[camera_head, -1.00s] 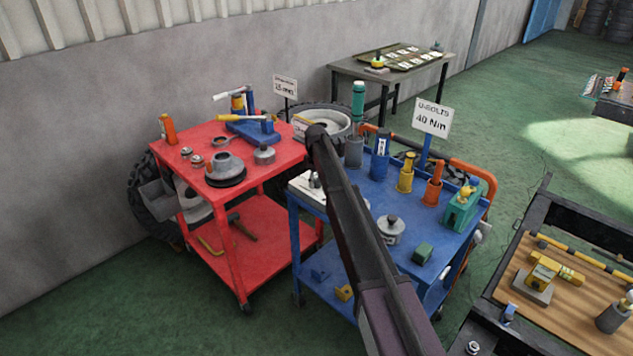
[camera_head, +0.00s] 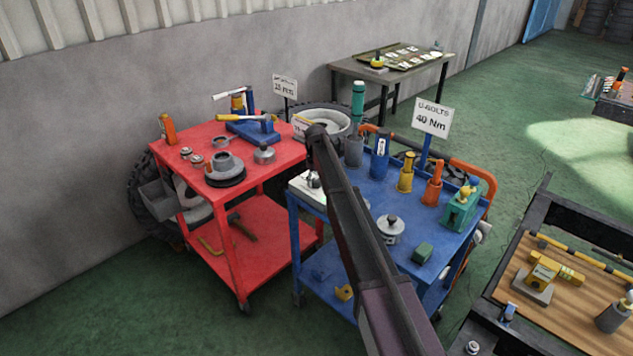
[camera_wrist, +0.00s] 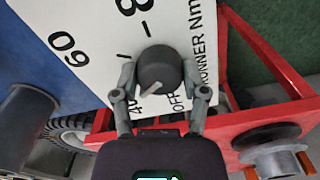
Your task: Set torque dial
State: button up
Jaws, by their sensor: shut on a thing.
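The torque dial is a dark round knob (camera_wrist: 155,68) on a white panel (camera_wrist: 95,50) in the wrist view. The panel shows markings that include 60, 40, OFF and RUNNER Nm, partly covered. A pale pointer line on the knob points down and left in the picture, towards the 40. My gripper (camera_wrist: 160,92) is shut on the knob, with one finger at each side. In the head view, the white dial box (camera_head: 306,193) sits at the left corner of the blue cart (camera_head: 375,200). My arm hides part of it. A sign (camera_head: 432,118) reads U-BOLTS 40 Nm.
The blue cart also holds a green block (camera_head: 422,253), a grey weight-like piece (camera_head: 390,229), and several coloured upright tools. A red cart (camera_head: 210,140) with tools stands close on the left. A bench (camera_head: 570,270) is at the right, with green floor between.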

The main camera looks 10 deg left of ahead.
jog(key=shift+s, duration=0.25)
jog(key=o, duration=1.2)
jog(key=shift+c, duration=0.2)
jog(key=shift+w, duration=0.1)
